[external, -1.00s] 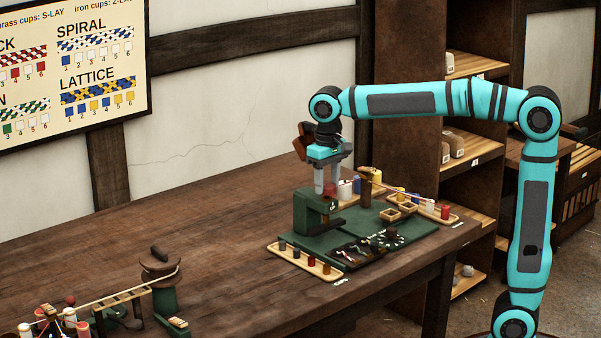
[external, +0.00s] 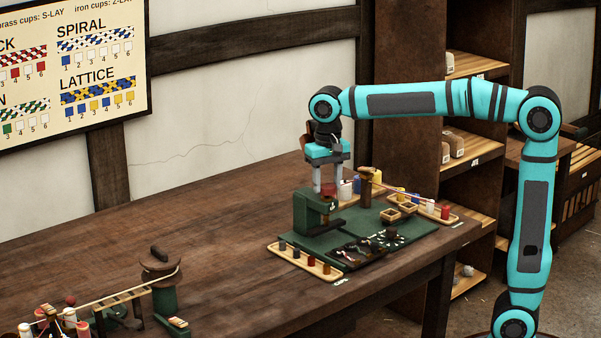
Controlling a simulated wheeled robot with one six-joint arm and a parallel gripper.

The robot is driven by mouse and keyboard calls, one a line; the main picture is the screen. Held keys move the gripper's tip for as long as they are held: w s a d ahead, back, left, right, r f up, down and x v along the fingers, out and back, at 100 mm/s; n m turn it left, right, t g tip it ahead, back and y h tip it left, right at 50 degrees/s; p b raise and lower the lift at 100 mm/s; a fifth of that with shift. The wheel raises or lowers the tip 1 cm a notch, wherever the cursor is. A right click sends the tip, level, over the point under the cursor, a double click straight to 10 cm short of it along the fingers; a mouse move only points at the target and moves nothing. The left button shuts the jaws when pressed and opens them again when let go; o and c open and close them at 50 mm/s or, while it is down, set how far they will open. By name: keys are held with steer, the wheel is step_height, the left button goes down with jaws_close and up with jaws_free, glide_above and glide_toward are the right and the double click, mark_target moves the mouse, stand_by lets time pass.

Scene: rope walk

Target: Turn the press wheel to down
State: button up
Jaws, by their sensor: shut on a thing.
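The green press (external: 309,213) stands upright on a green board at the right part of the bench. Its wheel is at the top, small and mostly hidden by my fingers; a bit of red shows between them. My gripper (external: 328,189) points straight down over the press top, its grey fingers shut on the press wheel. I cannot read the wheel's position from this view.
A wooden tray with small cups (external: 306,261) lies in front of the press. A green board (external: 347,221) carries dark tools and small wooden boxes (external: 398,209). A brown post (external: 366,187) stands close right of my gripper. The bench's middle is clear.

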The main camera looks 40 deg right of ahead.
mark_target(327, 185)
steer(key=o, duration=1)
step_height(327, 185, up, 18)
steer(key=shift+f, duration=0.25)
steer(key=s+d+f+n+t, duration=0.1)
steer(key=s+d+t, duration=0.4)
steer(key=d, duration=0.4)
steer(key=s+d+f+n+t, duration=0.1)
steer(key=s+d+t, duration=0.5)
steer(key=d, duration=0.4)
steer(key=s+d+f+t, duration=0.2)
steer(key=s+d+t, duration=0.4)
steer(key=d, duration=0.3)
steer(key=shift+s+d+f+n, duration=0.1)
steer(key=shift+s+d+n, duration=0.15)
steer(key=shift+n, duration=0.15)
